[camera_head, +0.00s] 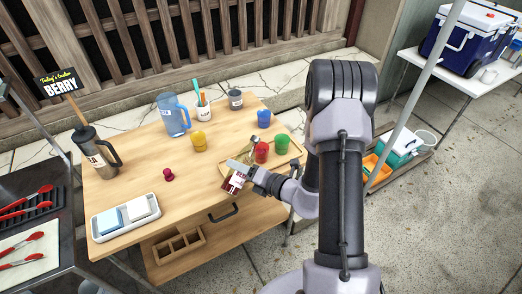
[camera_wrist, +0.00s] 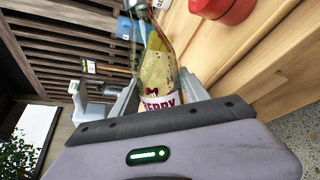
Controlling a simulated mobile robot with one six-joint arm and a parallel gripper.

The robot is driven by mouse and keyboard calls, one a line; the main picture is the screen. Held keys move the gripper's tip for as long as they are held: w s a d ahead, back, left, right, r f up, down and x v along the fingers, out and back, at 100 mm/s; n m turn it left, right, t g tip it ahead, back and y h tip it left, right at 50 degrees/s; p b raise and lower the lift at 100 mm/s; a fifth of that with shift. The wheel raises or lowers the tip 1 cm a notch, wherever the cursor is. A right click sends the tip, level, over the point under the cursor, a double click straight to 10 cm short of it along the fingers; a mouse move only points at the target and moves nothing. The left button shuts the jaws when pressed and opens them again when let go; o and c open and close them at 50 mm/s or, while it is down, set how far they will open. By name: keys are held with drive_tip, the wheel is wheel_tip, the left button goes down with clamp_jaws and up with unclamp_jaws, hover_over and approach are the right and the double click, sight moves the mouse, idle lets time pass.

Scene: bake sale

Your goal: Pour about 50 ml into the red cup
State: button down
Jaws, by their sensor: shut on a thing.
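My gripper (camera_head: 243,172) is shut on a clear glass bottle (camera_head: 234,184) with a BERRY label, near the table's front edge. In the wrist view my gripper (camera_wrist: 158,92) has a finger on each side of the bottle (camera_wrist: 155,62). The bottle looks tilted in the head view; how full it is I cannot tell. The red cup (camera_head: 261,153) stands on a wooden tray (camera_head: 229,162), just right of and behind the gripper, apart from the bottle. A red object, likely this cup (camera_wrist: 222,9), is cut off at the wrist view's top edge.
A green cup (camera_head: 282,144) stands right of the red one. A blue cup (camera_head: 264,119), yellow cup (camera_head: 199,142), blue pitcher (camera_head: 173,115) and dark tumbler (camera_head: 98,150) stand behind or left. A small maroon piece (camera_head: 168,175) and white tray (camera_head: 107,233) are left. The table's front middle is bare.

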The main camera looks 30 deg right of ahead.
sight(250, 160)
drive_tip(key=r+n, duration=0.1)
drive_tip(key=d+r, duration=0.1)
drive_tip(key=w+r+n, duration=0.1)
drive_tip(key=shift+d+n+t+h, duration=0.15)
drive_tip(key=shift+n+t+h, duration=0.15)
drive_tip(key=shift+t+h, duration=0.1)
drive_tip(key=b, duration=0.1)
drive_tip(key=n+b, duration=0.1)
drive_tip(key=b, duration=0.1)
drive_tip(key=shift+w+d+f+t, duration=0.1)
drive_tip(key=shift+d+f+t, duration=0.15)
drive_tip(key=shift+d+t, duration=0.05)
drive_tip(key=n+t+b, duration=0.1)
drive_tip(key=n+b, duration=0.2)
drive_tip(key=b, duration=0.2)
drive_tip(key=shift+a+r+h, duration=0.1)
drive_tip(key=shift+r+h, duration=0.05)
drive_tip(key=shift+h, duration=0.25)
drive_tip(key=n+b, duration=0.2)
drive_tip(key=b, duration=0.2)
drive_tip(key=shift+w+t, duration=0.1)
drive_tip(key=shift+t, duration=0.3)
drive_tip(key=shift+r+n+b, duration=0.1)
drive_tip(key=shift+n+b, duration=0.2)
drive_tip(key=shift+n, duration=0.1)
drive_tip(key=shift+d+r+n+p, duration=0.15)
drive_tip(key=shift+d+n+p, duration=0.05)
drive_tip(key=shift+n+p, duration=0.1)
